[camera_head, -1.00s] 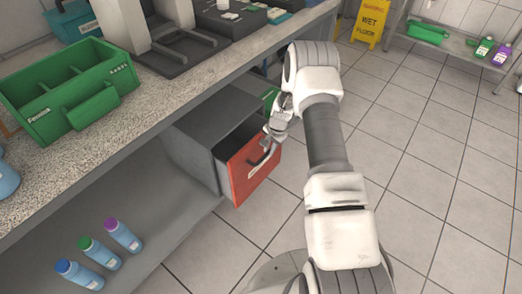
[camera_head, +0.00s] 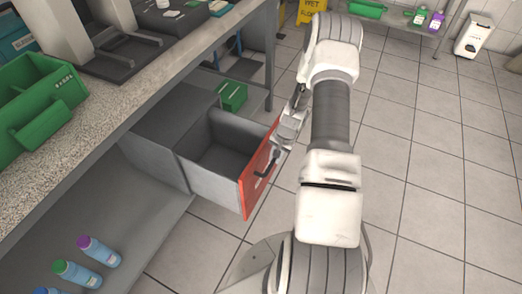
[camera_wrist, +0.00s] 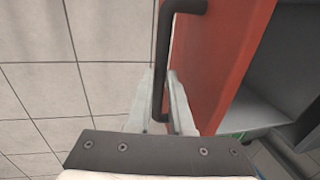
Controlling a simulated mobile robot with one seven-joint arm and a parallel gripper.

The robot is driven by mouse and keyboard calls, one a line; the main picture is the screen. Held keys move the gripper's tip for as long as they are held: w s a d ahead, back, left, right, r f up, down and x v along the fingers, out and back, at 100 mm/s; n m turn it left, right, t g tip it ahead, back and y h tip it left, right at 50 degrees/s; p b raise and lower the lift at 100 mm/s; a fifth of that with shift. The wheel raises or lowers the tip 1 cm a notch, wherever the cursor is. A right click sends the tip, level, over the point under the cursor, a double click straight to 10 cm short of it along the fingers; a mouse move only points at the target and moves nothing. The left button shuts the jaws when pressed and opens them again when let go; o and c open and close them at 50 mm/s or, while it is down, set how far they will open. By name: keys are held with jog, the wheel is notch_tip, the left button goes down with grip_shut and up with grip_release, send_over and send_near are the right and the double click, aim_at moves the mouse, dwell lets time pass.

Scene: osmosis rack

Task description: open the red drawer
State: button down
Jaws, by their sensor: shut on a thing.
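The red drawer (camera_head: 250,192) is pulled well out of its grey cabinet under the counter, and its grey inside shows empty in the head view. Its red front fills the upper right of the wrist view (camera_wrist: 225,50). A black bar handle (camera_wrist: 165,60) is fixed to the front; it also shows in the head view (camera_head: 264,163). My gripper (camera_wrist: 160,105) is shut on the handle, with one finger on each side of the bar. In the head view my gripper (camera_head: 276,148) is at the drawer front, partly hidden by my wrist.
The stone counter (camera_head: 110,130) runs above the cabinet. A green box (camera_head: 231,96) is behind the drawer. Tiled floor (camera_head: 430,190) is free at right.

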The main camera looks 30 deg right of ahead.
jog(key=shift+s+d, duration=0.6)
jog(key=shift+s, duration=0.2)
jog(key=c, duration=0.8)
grip_release()
jog(key=s+r+p, duration=0.1)
jog(key=r, duration=0.4)
jog(key=d+r+p, duration=0.1)
jog(key=r+p, duration=0.1)
jog(key=r, duration=0.4)
jog(key=s+d+r+p, duration=0.1)
jog(key=r, duration=0.5)
jog(key=shift+s+p, duration=0.35)
jog(key=shift+p, duration=0.05)
